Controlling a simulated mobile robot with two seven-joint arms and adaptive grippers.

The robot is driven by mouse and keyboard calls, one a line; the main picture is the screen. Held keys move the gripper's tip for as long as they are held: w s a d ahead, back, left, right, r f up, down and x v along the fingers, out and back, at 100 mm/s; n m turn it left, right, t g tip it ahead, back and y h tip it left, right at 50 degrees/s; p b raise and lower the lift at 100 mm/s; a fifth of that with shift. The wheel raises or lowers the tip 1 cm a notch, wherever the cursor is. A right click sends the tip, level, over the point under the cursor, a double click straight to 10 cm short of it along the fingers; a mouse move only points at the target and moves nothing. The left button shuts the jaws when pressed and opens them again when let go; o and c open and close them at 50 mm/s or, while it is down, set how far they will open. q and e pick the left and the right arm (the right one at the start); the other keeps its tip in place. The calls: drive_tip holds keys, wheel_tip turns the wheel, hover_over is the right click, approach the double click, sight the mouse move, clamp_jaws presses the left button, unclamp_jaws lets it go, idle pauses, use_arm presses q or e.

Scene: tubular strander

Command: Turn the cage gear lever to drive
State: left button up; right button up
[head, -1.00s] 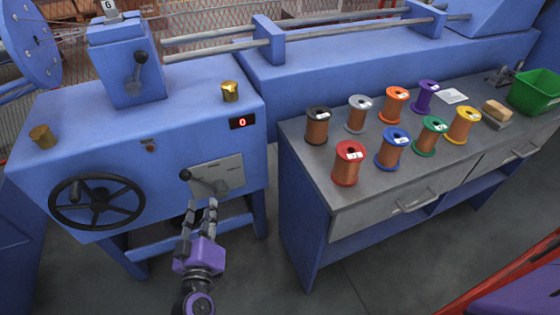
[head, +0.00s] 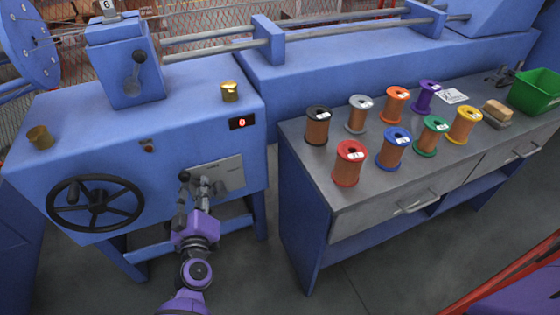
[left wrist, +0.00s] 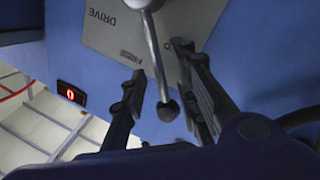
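The cage gear lever is a grey rod with a dark ball knob (head: 184,175), on a light plate (head: 228,172) on the front of the blue machine. In the left wrist view the rod (left wrist: 156,50) runs down from its pivot at the top edge to the knob (left wrist: 168,110). The plate (left wrist: 100,40) there reads DRIVE and FREE; another label is partly hidden. My left gripper (head: 195,188) is at the lever. In the left wrist view its open fingers (left wrist: 160,72) stand on either side of the rod and knob, with gaps visible. My right gripper is not in view.
A black handwheel (head: 96,203) is left of the lever. A red display (head: 242,122) reads 0. Another black-knobbed lever (head: 138,70) is on the upper housing. A bench (head: 345,205) with several wire spools stands to the right, with floor between it and the machine.

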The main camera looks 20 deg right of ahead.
use_arm(q)
clamp_jaws()
idle(0.3)
